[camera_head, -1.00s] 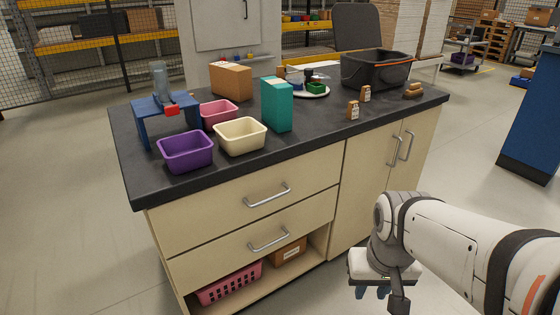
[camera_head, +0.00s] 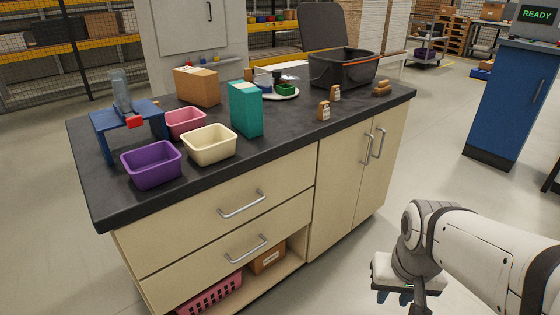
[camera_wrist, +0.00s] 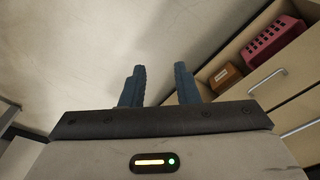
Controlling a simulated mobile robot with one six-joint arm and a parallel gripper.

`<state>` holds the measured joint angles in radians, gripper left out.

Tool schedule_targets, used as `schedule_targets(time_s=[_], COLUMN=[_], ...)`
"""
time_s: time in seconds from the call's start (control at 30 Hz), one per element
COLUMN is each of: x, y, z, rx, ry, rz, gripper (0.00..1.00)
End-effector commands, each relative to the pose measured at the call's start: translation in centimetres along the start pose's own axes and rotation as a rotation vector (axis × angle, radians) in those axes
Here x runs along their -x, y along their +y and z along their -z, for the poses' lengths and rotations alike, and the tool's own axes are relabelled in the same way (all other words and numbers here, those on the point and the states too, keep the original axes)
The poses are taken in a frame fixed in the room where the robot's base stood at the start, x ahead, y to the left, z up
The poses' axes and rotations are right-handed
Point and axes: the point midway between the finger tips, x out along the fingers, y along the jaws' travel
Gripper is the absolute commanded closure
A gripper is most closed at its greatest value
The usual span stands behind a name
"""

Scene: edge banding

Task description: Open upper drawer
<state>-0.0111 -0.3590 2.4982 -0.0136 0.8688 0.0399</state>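The upper drawer (camera_head: 190,221) is the top pale wood front on the left of the cabinet, with a silver bar handle (camera_head: 241,205). It is closed, flush with the cabinet face. Below it is a second closed drawer with its own handle (camera_head: 246,247). My gripper (camera_head: 392,297) is at the lower right in the head view, in front of the cabinet and well apart from both handles. In the wrist view my gripper (camera_wrist: 160,85) has its two blue fingers spread with nothing between them, above the floor. A drawer handle (camera_wrist: 267,82) shows at the right there.
The dark countertop (camera_head: 262,150) holds purple (camera_head: 152,165), cream and pink bins, a teal box (camera_head: 245,108) and a black crate (camera_head: 343,70). An open shelf below the drawers holds a pink basket (camera_head: 212,296) and a cardboard box (camera_head: 267,258). Floor before the cabinet is clear.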

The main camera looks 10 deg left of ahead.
Motion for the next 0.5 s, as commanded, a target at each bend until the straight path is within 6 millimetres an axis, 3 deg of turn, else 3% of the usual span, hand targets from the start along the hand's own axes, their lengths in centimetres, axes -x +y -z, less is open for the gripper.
schedule_targets(time_s=[0.13, 0.27, 0.4, 0.5], x=[-2.4, -4.9, -6.9, -8.0], y=[-0.7, -3.5, -8.9, -13.8], z=[4.3, 10.5, 16.4, 19.4], rx=[-0.105, -0.237, -0.372, -0.457], ry=[0.133, 0.336, 0.529, 0.608], rz=[-0.013, 0.05, 0.247, 0.453], gripper=[0.72, 0.72, 0.72, 0.72])
